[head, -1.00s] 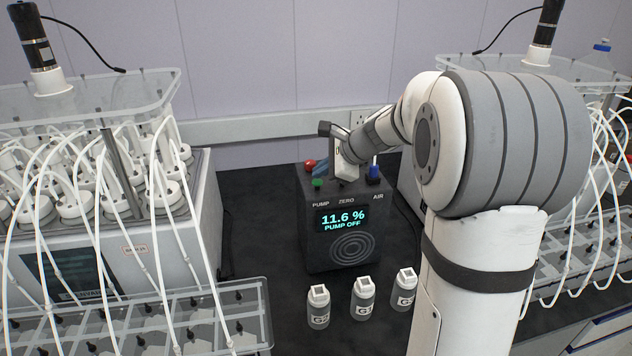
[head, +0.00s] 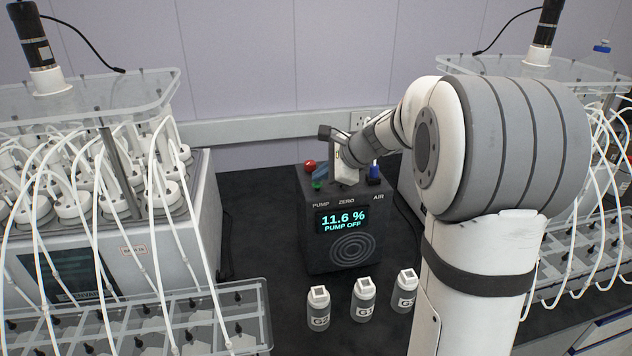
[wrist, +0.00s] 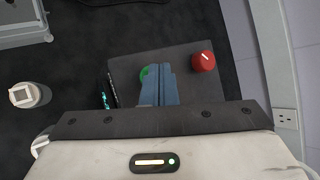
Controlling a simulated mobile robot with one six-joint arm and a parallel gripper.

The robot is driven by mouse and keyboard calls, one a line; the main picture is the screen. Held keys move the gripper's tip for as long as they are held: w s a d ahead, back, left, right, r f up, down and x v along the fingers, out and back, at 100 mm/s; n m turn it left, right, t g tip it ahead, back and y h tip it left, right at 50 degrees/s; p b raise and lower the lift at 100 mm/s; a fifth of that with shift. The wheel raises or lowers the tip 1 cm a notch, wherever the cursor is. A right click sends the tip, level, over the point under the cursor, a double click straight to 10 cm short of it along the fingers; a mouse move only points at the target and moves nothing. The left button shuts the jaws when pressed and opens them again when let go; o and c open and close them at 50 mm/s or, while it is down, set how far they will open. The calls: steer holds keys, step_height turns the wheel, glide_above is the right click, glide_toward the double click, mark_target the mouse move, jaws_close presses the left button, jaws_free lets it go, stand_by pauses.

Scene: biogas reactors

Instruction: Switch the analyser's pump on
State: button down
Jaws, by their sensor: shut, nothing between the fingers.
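The analyser (head: 313,240) is a dark box on the black bench. Its screen (head: 343,220) reads "11.6 %" and "PUMP OFF", above a ringed round grille. PUMP, ZERO and AIR labels run along its front top edge. On top, a green button (head: 317,184) sits behind the PUMP label; a red knob (head: 309,165) with a white mark is farther back. A blue part (head: 374,168) stands by AIR. My gripper (wrist: 156,72) is shut and empty, its blue fingers partly covering the green button (wrist: 145,75). I cannot tell whether they touch it. The red knob (wrist: 203,61) is clear of them.
Three small labelled bottles stand in front of the analyser, the middle one (head: 363,300) among them. A reactor unit (head: 150,250) with many white tubes and a clear rack (head: 255,300) are on the left. Another tubed unit (head: 590,180) is on the right. A wall socket (head: 357,118) is behind.

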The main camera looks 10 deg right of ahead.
mark_target(321, 184)
steer(key=shift+f, duration=0.3)
steer(key=shift+r, duration=0.15)
steer(key=shift+r+p, duration=0.65)
steer(key=shift+r, duration=0.25)
step_height(321, 184, up, 6)
steer(key=p, duration=0.4)
steer(key=shift+p, duration=0.4)
